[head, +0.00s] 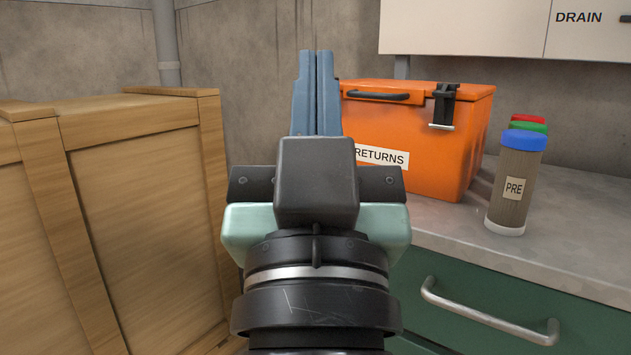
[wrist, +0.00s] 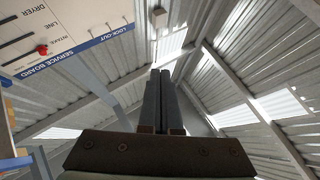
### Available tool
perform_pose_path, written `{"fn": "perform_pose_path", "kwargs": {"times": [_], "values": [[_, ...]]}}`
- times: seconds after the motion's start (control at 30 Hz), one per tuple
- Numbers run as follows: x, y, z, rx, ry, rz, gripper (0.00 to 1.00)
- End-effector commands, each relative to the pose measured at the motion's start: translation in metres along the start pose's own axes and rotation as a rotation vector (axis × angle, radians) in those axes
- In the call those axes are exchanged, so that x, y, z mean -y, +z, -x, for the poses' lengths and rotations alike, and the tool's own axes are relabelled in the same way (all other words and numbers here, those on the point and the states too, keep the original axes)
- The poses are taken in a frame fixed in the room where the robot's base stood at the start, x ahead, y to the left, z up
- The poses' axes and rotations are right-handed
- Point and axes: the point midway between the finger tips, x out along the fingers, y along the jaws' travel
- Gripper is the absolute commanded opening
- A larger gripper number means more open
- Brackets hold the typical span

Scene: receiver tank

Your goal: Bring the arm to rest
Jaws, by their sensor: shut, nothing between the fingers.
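My gripper (head: 317,62) points up and away in the middle of the head view, its two blue-grey fingers together and nothing between them. It stands in front of the left part of an orange box and hides some of it. In the wrist view my gripper (wrist: 160,75) shows its fingers side by side, shut, against the metal roof.
The orange RETURNS box (head: 462,150), lid down, stands on the grey counter (head: 580,235). Right of it is a blue-capped PRE canister (head: 513,180), with green and red caps behind. Wooden crates (head: 140,190) stand left. The service board (wrist: 60,35) shows in the wrist view.

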Motion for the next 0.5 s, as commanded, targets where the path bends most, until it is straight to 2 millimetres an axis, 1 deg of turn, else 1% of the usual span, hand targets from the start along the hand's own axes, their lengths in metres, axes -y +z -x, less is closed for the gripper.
{"fn": "perform_pose_path", "kwargs": {"times": [0.03,0.07,0.1,0.17,0.2,0.5], "values": [[0.000,-0.048,-0.007,-0.100,0.000,0.000,0.00],[0.000,-0.071,-0.007,-0.158,0.000,0.000,0.00],[0.000,-0.094,-0.013,-0.197,0.000,0.000,0.00],[0.000,-0.106,-0.028,-0.179,0.000,0.000,0.00],[0.000,-0.115,-0.036,-0.177,0.000,0.000,0.00],[0.000,-0.187,-0.091,-0.173,-0.001,-0.001,0.00]]}}
